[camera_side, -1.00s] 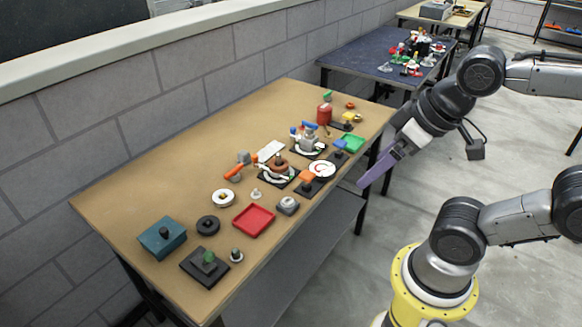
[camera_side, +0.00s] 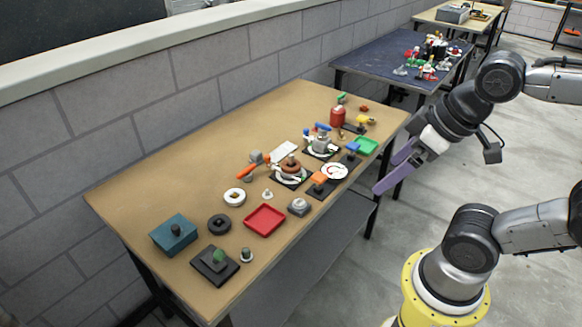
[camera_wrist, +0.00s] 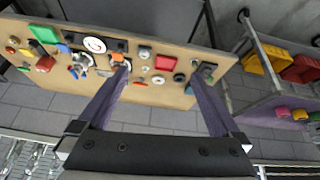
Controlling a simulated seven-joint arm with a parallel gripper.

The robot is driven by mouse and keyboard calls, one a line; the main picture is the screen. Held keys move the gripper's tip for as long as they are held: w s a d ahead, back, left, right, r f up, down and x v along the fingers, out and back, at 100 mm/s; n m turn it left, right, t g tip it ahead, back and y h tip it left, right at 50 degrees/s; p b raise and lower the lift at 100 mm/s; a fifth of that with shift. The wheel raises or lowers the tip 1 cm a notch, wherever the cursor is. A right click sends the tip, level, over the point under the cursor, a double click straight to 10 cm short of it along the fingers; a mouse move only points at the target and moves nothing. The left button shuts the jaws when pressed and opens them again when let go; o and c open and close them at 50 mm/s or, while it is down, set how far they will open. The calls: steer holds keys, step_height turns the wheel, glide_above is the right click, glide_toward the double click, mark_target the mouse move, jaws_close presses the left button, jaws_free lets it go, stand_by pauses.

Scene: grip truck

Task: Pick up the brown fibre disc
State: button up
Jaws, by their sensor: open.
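A reddish-brown ring-shaped disc (camera_side: 290,164), which looks like the brown fibre disc, sits on a white round piece over a black base near the middle of the tan table. In the wrist view I cannot clearly pick it out; it is small and partly hidden near the left finger. My gripper (camera_side: 390,173) has two long purple fingers, spread apart and empty. It hangs in the air off the table's right front edge, well apart from the disc. In the wrist view my gripper (camera_wrist: 161,72) is open, with the table beyond its tips.
The tan table (camera_side: 160,190) also holds a red tray (camera_side: 264,219), a teal box (camera_side: 174,235), a black ring (camera_side: 219,224), a white ring (camera_side: 235,197), a green tray (camera_side: 364,146) and a red canister (camera_side: 337,117). An orange-handled tool (camera_side: 252,168) lies left of the disc.

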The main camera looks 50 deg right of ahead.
steer(key=w+d+r+n, duration=0.1)
steer(key=w+r+n, duration=0.7)
steer(key=w+r, duration=0.15)
steer(key=n+g, duration=0.4)
steer(key=g, duration=0.2)
glide_above(293, 159)
step_height(293, 159, down, 19)
steer(key=f, duration=0.7)
steer(key=shift+w+a+f, duration=0.15)
steer(key=shift+w+f, duration=0.05)
steer(key=shift+f, duration=0.15)
steer(key=shift+d+f, duration=0.2)
steer(key=shift+f, duration=1.25)
steer(key=shift+d+f, duration=0.2)
steer(key=shift+f, duration=1.2)
steer(key=shift+c, duration=0.2)
